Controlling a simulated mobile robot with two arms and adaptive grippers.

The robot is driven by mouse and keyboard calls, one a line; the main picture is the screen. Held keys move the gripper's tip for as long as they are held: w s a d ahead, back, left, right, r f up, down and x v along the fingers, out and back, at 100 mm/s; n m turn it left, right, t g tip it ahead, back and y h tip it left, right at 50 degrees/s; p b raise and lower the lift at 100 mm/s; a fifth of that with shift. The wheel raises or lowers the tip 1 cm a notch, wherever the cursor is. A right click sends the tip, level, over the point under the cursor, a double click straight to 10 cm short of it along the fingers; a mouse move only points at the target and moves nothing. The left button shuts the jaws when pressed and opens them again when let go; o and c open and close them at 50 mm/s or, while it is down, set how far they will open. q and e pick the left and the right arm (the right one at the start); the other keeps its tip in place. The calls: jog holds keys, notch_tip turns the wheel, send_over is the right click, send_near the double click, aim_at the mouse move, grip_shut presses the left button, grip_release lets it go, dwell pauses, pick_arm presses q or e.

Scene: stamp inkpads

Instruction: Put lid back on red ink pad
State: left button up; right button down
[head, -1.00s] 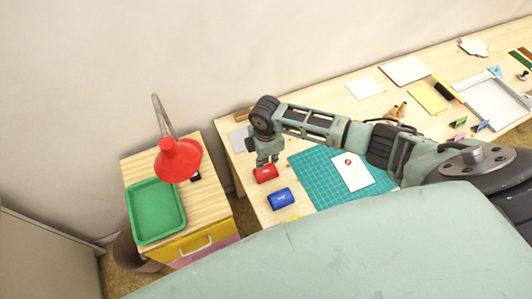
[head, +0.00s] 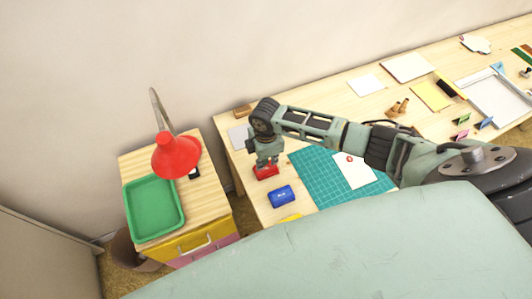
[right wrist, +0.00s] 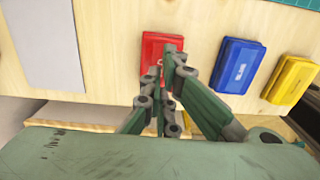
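The red ink pad (head: 266,173) is on the wooden desk, left of the green cutting mat. It also shows in the right wrist view (right wrist: 155,58), at the top centre, with red upper surface. I cannot make out a separate lid or whether the lid sits fully on the pad. My right gripper (head: 268,161) points down at the pad, its fingertips over or touching its top. In the right wrist view the fingers (right wrist: 177,62) come close together and cover part of the pad; their exact gap is unclear. My left gripper is not in view.
A blue ink pad (head: 281,196) and a yellow one (right wrist: 293,80) lie beside the red pad. A grey sheet (head: 238,138) is on its other side. The cutting mat (head: 315,182) bears a stamped white card (head: 353,172). A red lamp (head: 176,156) and green tray (head: 153,208) stand on the left cabinet.

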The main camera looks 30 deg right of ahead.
jog(key=shift+f+b, duration=0.7)
jog(key=shift+f, duration=0.35)
jog(key=shift+r, duration=0.15)
jog(key=shift+r+p, duration=3.4)
jog(key=shift+p, duration=0.2)
jog(key=shift+s+f, duration=0.1)
